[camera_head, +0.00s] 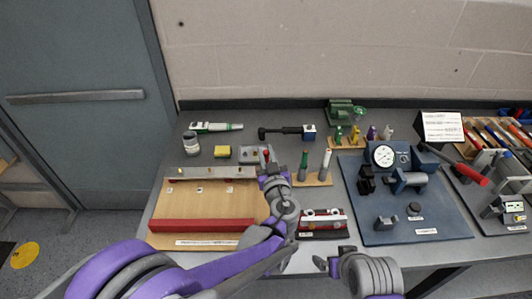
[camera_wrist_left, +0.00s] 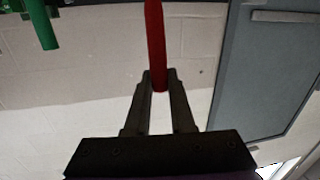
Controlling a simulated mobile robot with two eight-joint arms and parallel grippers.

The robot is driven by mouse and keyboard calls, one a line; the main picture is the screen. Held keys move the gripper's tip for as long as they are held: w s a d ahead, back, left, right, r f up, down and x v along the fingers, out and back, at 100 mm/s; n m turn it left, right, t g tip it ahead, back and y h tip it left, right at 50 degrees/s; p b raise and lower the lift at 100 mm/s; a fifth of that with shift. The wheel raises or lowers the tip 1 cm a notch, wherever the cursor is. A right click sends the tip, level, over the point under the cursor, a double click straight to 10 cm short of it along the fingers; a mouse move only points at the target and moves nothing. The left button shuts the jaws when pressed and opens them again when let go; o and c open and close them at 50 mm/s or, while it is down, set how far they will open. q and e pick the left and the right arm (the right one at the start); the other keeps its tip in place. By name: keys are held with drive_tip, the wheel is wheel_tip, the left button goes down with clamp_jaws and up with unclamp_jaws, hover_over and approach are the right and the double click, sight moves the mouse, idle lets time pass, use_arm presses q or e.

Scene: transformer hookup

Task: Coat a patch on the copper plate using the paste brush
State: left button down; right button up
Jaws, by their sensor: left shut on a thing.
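My left gripper (camera_head: 270,172) is shut on the red handle (camera_wrist_left: 155,40) of a thin tool, which I take to be the paste brush. In the left wrist view the handle stands between the two fingertips and runs out of the top of the picture, so its brush end is not seen. In the head view the gripper is over the back right corner of the wooden board. I cannot pick out the copper plate with certainty; a small grey plate (camera_head: 248,153) lies just behind the gripper, partly hidden. My right gripper (camera_head: 334,260) is empty at the table's front edge, its fingers apart.
A green-handled tool (camera_head: 304,166) and a white one stand in a wooden rack right of my left gripper. The wooden board (camera_head: 180,205) carries a grey bar and a red bar. A yellow block (camera_head: 222,152), a jar (camera_head: 191,145) and a blue fixture plate (camera_head: 440,222) are nearby.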

use_arm(q)
drive_tip(key=shift+d, duration=0.1)
drive_tip(key=shift+d, duration=0.3)
drive_tip(key=shift+a, duration=0.9)
drive_tip(key=shift+d, duration=0.15)
drive_tip(key=shift+d, duration=0.75)
drive_tip(key=shift+a, duration=0.1)
